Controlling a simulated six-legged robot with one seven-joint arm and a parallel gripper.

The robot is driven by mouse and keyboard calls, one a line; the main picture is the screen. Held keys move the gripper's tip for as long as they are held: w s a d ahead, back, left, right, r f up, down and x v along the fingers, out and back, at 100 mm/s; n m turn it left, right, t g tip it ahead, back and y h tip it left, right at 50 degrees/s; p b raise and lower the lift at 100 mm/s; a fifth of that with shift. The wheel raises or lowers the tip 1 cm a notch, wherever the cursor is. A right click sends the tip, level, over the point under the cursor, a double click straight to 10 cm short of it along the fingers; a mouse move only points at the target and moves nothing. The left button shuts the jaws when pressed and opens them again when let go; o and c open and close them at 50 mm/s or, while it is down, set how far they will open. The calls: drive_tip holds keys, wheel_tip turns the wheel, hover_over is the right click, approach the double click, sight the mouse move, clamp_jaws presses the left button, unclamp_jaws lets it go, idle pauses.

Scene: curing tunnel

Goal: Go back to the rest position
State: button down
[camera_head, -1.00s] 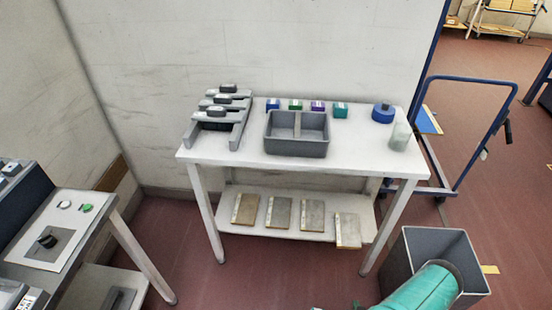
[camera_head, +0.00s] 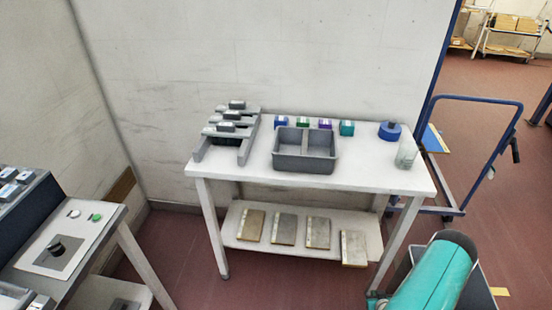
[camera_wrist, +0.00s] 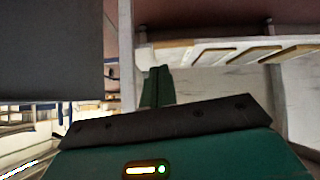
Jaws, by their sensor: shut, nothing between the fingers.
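My gripper (camera_wrist: 158,86) shows in the wrist view, with its green fingers together and nothing between them. It is apart from the white table, whose lower shelf (camera_wrist: 225,48) shows beyond it. In the head view my teal arm (camera_head: 432,280) is at the lower right, in front of the grey bin; the gripper itself is not visible there. The white table (camera_head: 360,177) stands against the wall. It carries a grey two-compartment tray (camera_head: 304,165), a grey slotted rack (camera_head: 243,150) and a blue round container (camera_head: 389,131).
A grey bin (camera_head: 404,268) stands at the table's right front. A blue-railed cart (camera_head: 480,98) is at the right. A second table (camera_head: 118,228) with a switch panel is at the left. Several small boxes and a clear jar (camera_head: 405,153) stand on the white table. Red floor shows between the tables.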

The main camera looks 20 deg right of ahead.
drive_tip(key=w+d+r+n+g, duration=0.1)
drive_tip(key=w+r, duration=0.6)
drive_tip(key=r, duration=0.4)
drive_tip(key=w+d+r+n, duration=0.1)
drive_tip(key=w+d+r, duration=0.1)
drive_tip(key=w+r, duration=0.65)
drive_tip(key=w+a+r, duration=0.2)
drive_tip(key=a+r, duration=0.1)
drive_tip(key=r, duration=0.4)
drive_tip(key=w+a+r+g, duration=0.1)
drive_tip(key=a+r, duration=0.3)
drive_tip(key=r, duration=0.4)
drive_tip(key=w+a+r, duration=0.2)
drive_tip(key=a+r, duration=0.1)
drive_tip(key=r, duration=0.4)
drive_tip(key=s+a+r+n+y, duration=0.1)
drive_tip(key=s+a+r, duration=0.1)
drive_tip(key=a+r, duration=0.75)
drive_tip(key=s+a+r+y, duration=0.1)
drive_tip(key=s+a+r, duration=0.2)
drive_tip(key=a+r, duration=0.65)
drive_tip(key=s+a+r+n+y, duration=0.1)
drive_tip(key=s+a+r, duration=0.4)
drive_tip(key=s+a, duration=1)
drive_tip(key=shift+a+r+g+y, duration=0.2)
drive_tip(key=shift+g+y, duration=0.1)
drive_tip(key=shift+y, duration=0.5)
